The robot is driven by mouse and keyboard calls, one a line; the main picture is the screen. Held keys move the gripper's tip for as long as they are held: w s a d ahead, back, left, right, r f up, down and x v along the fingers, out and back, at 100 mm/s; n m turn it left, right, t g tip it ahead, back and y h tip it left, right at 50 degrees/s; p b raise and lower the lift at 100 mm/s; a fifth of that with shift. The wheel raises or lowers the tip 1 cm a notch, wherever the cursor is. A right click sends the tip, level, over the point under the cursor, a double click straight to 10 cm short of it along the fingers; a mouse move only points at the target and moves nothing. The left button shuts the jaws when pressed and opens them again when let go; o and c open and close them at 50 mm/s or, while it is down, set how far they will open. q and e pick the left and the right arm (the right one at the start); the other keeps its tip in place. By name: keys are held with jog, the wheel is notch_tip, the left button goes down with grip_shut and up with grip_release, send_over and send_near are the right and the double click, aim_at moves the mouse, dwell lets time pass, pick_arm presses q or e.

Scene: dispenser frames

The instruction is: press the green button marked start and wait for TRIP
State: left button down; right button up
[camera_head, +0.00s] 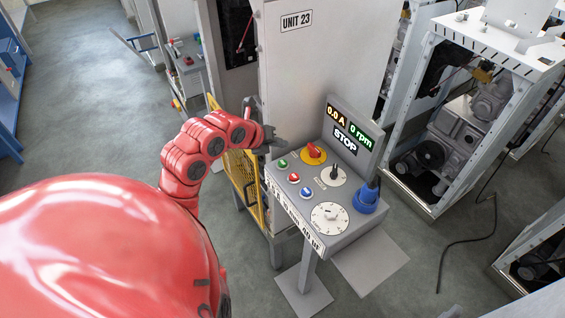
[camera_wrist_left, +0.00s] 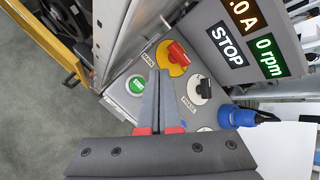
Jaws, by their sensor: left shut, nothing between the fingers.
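The green start button (camera_head: 283,163) sits at the back left of the grey control panel (camera_head: 345,232); it also shows in the left wrist view (camera_wrist_left: 136,85), its face clear. The display above the panel reads 0.0 A and 0 rpm, with STOP (camera_head: 345,139) below. My left gripper (camera_head: 280,141) is shut and empty, just behind and above the green button. In the left wrist view its fingertips (camera_wrist_left: 160,72) appear between the green button and the red main switch (camera_wrist_left: 178,55), apart from the button's face. My right gripper is out of view.
A red button (camera_head: 294,178) and a blue button (camera_head: 306,192) line up in front of the green one. A black knob (camera_head: 335,174), a white dial (camera_head: 329,217) and a blue plug (camera_head: 367,197) share the panel. The UNIT 23 cabinet (camera_head: 315,62) stands close behind.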

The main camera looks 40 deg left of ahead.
aim_at(280, 165)
pick_arm(q)
notch_tip(280, 165, down, 4)
jog(key=b, duration=0.2)
jog(key=shift+f+b, duration=0.2)
jog(key=shift+b, duration=0.1)
jog(key=shift+f+b, duration=0.35)
jog(key=shift+b, duration=0.1)
jog(key=shift+r, duration=0.1)
dwell(1.2)
jog(key=shift+f+b, duration=0.45)
jog(key=shift+b, duration=0.5)
